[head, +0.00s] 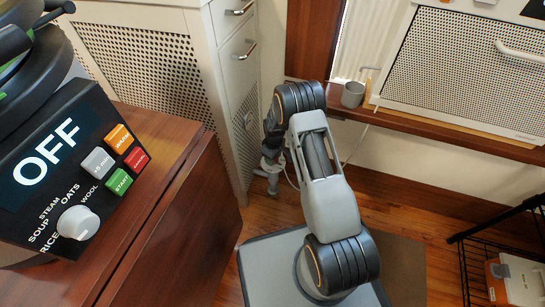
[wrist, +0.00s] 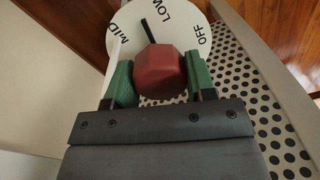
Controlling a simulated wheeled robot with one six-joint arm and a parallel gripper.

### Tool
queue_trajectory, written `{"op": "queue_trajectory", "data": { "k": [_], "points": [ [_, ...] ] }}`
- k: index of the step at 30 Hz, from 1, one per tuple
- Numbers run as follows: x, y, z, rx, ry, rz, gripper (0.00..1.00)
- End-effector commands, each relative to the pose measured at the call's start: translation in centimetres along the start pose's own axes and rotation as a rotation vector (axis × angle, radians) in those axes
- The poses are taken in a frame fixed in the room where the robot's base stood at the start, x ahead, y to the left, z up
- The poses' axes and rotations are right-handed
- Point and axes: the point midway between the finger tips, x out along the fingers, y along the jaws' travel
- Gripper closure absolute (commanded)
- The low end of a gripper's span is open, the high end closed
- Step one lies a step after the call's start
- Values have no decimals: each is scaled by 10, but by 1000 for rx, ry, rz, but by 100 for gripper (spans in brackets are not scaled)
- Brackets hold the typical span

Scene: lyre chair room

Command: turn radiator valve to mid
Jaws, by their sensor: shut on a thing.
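The radiator valve shows in the wrist view as a red faceted knob (wrist: 160,66) in front of a round white dial (wrist: 185,40). The dial is lettered MID, LOW and OFF. A black line runs up from the knob to a spot between MID and LOW. My gripper (wrist: 160,78) has its two green pads on either side of the knob and is shut on it. The knob hides the lower middle of the dial. In the head view my arm reaches down beside the pale cabinet, and I cannot make out the knob there.
A perforated panel (wrist: 255,95) lies behind the dial. In the head view, a pale cabinet with drawers (head: 225,60) stands beside my arm. A wooden counter (head: 190,215) with a cooker (head: 75,165) is at left. A grey cup (head: 353,94) stands on a wooden ledge (head: 450,133).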

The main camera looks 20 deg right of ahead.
Motion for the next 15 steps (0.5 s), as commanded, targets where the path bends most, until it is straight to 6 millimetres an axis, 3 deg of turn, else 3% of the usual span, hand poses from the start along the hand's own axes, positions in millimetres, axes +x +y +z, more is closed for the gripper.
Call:
{"op": "queue_trajectory", "data": {
  "k": [15],
  "points": [
    [-2, 2, -2, -447, -8, 6, 73]
  ]
}}
